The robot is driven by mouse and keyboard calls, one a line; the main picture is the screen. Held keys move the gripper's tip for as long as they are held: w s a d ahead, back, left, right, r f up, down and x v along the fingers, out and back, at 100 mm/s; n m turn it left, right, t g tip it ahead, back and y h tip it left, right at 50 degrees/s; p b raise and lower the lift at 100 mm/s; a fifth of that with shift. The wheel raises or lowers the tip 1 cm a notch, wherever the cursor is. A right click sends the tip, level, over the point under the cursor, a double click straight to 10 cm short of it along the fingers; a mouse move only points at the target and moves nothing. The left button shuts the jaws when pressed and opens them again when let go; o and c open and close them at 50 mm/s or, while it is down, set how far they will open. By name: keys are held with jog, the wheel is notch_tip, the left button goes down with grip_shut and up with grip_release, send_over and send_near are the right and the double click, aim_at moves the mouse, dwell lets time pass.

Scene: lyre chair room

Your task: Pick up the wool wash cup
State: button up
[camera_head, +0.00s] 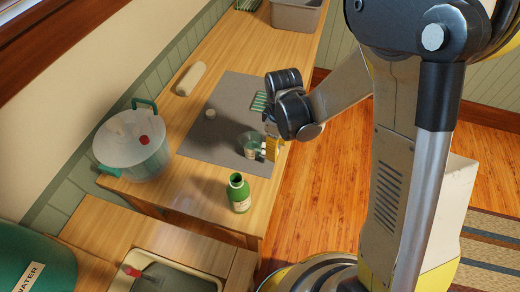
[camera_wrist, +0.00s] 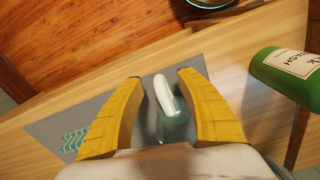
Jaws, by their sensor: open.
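The wool wash cup appears to be the small clear, greenish cup (camera_head: 250,146) on the grey mat near the counter's front edge. In the wrist view the cup (camera_wrist: 176,126) lies between the yellow fingers, with a white elongated part or object (camera_wrist: 163,94) at its far side; I cannot tell which. My gripper (camera_head: 268,148) is at the cup's right side in the head view. In the wrist view my gripper (camera_wrist: 160,76) is open, with gaps beside the cup. The green wash bottle (camera_head: 238,194) stands nearby; its label shows in the wrist view (camera_wrist: 290,74).
A lidded pot (camera_head: 132,158) stands left, a white roll (camera_head: 190,79) behind. A sink (camera_head: 172,277) is in front, a grey bin (camera_head: 297,17) at the back.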

notch_tip(320, 180, down, 4)
jog(key=shift+w+a+r+b, duration=0.1)
jog(key=shift+b, duration=0.6)
jog(key=shift+r, duration=0.1)
grip_shut()
